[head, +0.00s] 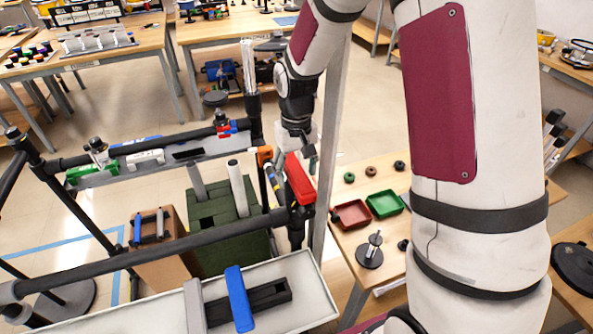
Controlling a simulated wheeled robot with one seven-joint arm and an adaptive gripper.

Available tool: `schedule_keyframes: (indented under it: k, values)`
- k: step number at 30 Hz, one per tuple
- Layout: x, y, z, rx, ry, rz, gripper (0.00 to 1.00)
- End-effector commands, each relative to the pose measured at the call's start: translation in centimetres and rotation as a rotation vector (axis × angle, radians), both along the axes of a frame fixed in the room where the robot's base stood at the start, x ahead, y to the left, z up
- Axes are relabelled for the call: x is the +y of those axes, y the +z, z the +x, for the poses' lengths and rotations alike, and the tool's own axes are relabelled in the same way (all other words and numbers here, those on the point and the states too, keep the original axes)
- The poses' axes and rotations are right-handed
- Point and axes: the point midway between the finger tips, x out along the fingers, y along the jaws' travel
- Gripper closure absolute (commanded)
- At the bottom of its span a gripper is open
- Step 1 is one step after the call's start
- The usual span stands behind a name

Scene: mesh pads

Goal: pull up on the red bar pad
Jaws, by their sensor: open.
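The red bar pad (299,179) is a red elongated block at the right end of the black tube frame, tilted in the picture. My gripper (298,157) comes down from above and sits just above the red pad's upper end. It is open and nothing shows between its fingers. The fingers are small and partly overlapped by nearby parts, so I cannot tell whether they touch the pad.
Black tube rails (150,253) run across the left and front. An orange-and-blue tool-like piece (267,165) stands close left of the gripper. A blue bar (238,298) crosses the white front panel (312,300). Red (350,215) and green (385,204) trays lie right.

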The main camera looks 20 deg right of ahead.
Motion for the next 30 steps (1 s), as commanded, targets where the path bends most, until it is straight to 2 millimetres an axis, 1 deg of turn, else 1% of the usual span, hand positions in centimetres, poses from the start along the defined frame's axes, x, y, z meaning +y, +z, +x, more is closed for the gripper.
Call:
schedule_keyframes:
  k: [3, 11, 12, 14, 15, 17, 18, 19, 30]
  values:
    - [0.00, -0.44, -0.02, 0.000, 0.000, 0.000, 0.40]
    - [0.00, -0.49, 0.00, -0.001, 0.001, 0.000, 0.40]
    - [-0.01, -0.48, 0.00, -0.001, 0.000, 0.000, 0.49]
    - [-0.01, -0.48, 0.00, -0.001, 0.001, 0.000, 0.63]
    - [-0.01, -0.48, -0.01, 0.000, 0.001, 0.000, 0.72]
    - [-0.01, -0.47, -0.01, 0.000, 0.001, 0.000, 0.85]
    - [0.00, -0.47, -0.01, 0.000, 0.001, 0.000, 0.94]
    - [0.00, -0.47, -0.01, 0.000, 0.000, 0.000, 1.00]
    - [0.02, -0.45, -0.02, 0.000, 0.001, 0.000, 1.00]
